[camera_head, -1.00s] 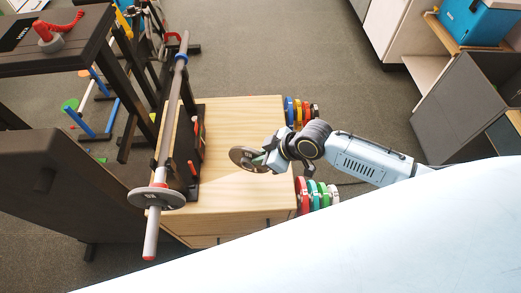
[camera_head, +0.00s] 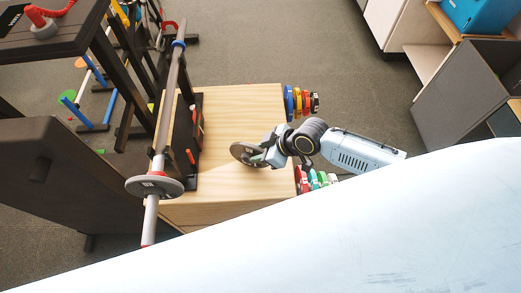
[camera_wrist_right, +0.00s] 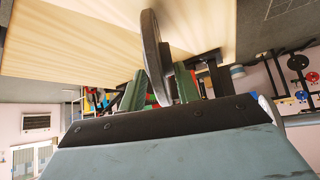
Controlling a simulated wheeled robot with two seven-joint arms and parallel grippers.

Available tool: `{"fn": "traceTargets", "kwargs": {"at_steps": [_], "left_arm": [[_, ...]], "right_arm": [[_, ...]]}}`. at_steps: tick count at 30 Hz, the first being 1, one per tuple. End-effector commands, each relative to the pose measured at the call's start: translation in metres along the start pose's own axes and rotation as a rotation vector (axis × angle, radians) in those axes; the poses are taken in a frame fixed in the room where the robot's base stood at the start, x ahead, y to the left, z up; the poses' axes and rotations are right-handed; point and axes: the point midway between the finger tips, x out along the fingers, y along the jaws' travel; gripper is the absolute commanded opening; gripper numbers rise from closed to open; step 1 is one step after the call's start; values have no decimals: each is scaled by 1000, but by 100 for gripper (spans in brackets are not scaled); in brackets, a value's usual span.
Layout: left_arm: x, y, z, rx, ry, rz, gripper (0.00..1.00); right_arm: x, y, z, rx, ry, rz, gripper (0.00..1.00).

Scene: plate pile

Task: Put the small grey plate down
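The small grey plate (camera_head: 245,153) is a dark grey disc with a lighter centre. My right gripper (camera_head: 264,156) is shut on its right side, over the light wooden box top (camera_head: 238,105). In the right wrist view the plate (camera_wrist_right: 153,52) shows nearly edge-on between the two green-grey fingers of the gripper (camera_wrist_right: 160,88). The plate looks tilted on its edge, close to the wood; I cannot tell whether it touches. My left gripper is not in view.
A barbell (camera_head: 172,100) with a larger grey plate (camera_head: 155,187) rests on a dark rack left of the box top. Coloured plates (camera_head: 297,100) stand along the box's right side, with more (camera_head: 312,180) nearer me. Bare wood surrounds the held plate.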

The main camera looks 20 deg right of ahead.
Motion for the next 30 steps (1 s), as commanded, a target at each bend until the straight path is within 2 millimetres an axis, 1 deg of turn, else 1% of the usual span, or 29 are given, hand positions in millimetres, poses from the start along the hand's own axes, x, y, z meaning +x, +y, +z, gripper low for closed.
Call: {"fn": "traceTargets", "kwargs": {"at_steps": [8, 11, 14, 21, 24, 27, 30], "left_arm": [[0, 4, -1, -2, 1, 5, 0], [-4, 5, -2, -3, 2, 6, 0], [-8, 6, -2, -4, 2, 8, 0], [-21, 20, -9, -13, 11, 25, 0], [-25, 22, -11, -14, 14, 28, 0], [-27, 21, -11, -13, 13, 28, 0], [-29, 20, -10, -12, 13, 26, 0]], "right_arm": [[0, 0, -1, 0, 1, 0, 34], [-6, 0, -2, 0, 0, 0, 34], [-21, 1, -2, 0, 0, 2, 34], [-74, 0, -2, -2, -2, 1, 34], [-94, 0, -2, -2, -2, 0, 34], [-108, 0, -1, 0, -2, 0, 34], [-117, 0, -2, 0, 0, 0, 34]]}}
